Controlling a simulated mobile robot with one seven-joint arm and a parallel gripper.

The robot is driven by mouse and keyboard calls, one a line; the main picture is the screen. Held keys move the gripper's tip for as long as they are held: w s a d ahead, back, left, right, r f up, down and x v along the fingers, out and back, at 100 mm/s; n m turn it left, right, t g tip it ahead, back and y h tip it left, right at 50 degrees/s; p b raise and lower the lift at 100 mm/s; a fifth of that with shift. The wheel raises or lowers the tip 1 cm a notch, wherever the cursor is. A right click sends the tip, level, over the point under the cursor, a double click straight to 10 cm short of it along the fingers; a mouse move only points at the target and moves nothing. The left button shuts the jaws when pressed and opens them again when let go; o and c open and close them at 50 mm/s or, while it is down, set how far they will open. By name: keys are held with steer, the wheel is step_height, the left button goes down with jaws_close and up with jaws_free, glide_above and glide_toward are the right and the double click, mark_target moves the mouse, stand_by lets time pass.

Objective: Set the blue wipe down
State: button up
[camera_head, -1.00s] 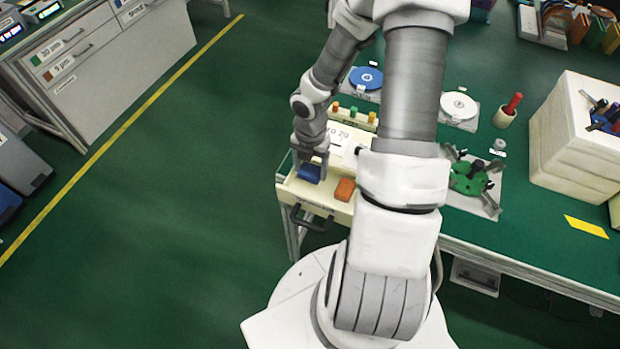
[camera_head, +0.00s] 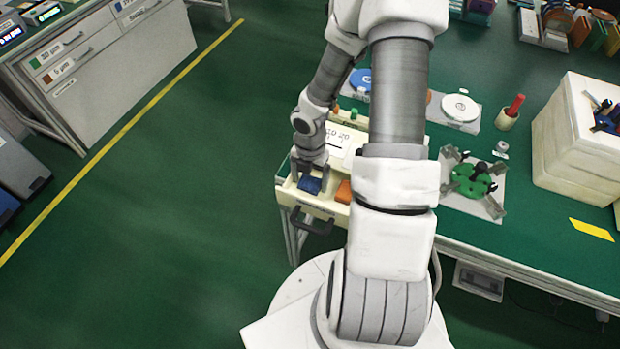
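The blue wipe (camera_head: 310,185) is a small blue block at the left end of the cream tray (camera_head: 318,209), at the table's near left corner. My gripper (camera_head: 310,178) points down over it, with a finger at each side of the wipe. It looks shut on the wipe. My gripper hides the wipe's far side, and I cannot tell whether its underside touches the tray. An orange block (camera_head: 343,191) sits just to the right, partly behind my arm.
The tray has a dark handle (camera_head: 311,222) on its front. A white sign (camera_head: 342,141) stands behind my gripper. A green fixture (camera_head: 473,180), white disc (camera_head: 460,107) and white foam block (camera_head: 580,140) are to the right. Open floor lies left.

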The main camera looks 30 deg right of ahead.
mark_target(310, 182)
step_height(310, 182, up, 12)
steer(key=p, duration=0.4)
steer(key=shift+r+p, duration=0.2)
steer(key=shift+p, duration=0.2)
